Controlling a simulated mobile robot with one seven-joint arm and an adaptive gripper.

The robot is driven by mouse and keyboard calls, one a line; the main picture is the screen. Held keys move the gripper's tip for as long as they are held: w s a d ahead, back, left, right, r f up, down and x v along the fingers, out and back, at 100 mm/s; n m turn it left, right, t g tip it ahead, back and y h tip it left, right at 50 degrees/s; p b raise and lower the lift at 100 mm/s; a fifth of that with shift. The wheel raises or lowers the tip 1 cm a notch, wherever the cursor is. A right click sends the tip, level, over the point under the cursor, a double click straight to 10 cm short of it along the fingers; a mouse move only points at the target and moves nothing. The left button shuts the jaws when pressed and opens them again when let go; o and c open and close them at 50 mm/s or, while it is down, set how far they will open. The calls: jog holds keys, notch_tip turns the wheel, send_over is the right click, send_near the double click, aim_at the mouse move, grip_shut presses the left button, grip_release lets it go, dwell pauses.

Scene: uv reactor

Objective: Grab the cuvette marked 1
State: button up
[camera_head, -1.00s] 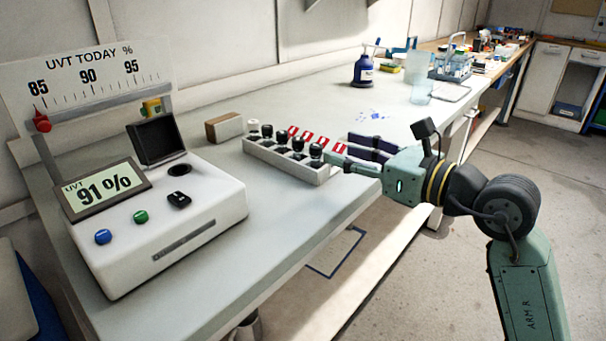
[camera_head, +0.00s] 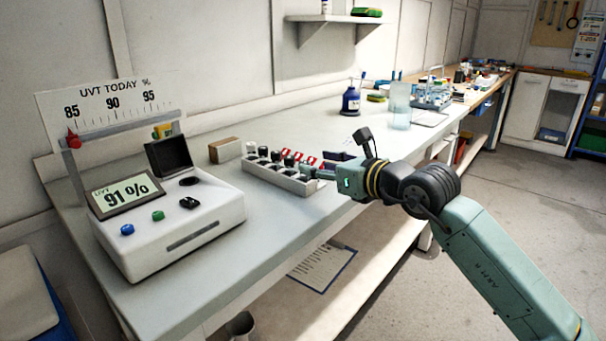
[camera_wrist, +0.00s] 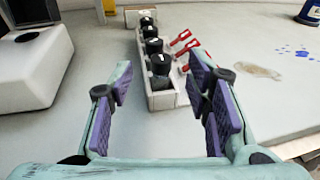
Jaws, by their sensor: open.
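A pale rack (camera_head: 290,184) stands on the bench and holds a row of black-capped cuvettes, with red-and-white tags along the far side. In the wrist view the rack (camera_wrist: 160,100) runs away from me with the caps in line. The nearest cuvette (camera_wrist: 160,66) has a small white mark on its cap. I cannot read which cuvette is marked 1. My gripper (camera_wrist: 161,82) is open and empty, its purple pads either side of the rack's near end. In the head view my gripper (camera_head: 326,171) is at the rack's right end, partly covering it.
The UVT meter (camera_head: 175,225) stands left of the rack, its lid (camera_head: 168,155) open and its display at 91 %. A brown block (camera_head: 225,150) lies behind the rack. A blue bottle (camera_head: 351,101) and a clear beaker (camera_head: 400,110) stand further right. Bench before the rack is clear.

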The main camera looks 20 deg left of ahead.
aim_at(306, 163)
jog(key=shift+p+x, duration=1.15)
jog(key=shift+x, duration=1.85)
jog(key=shift+d+f, duration=0.1)
jog(key=shift+f, duration=0.05)
jog(key=shift+c, duration=0.5)
grip_shut()
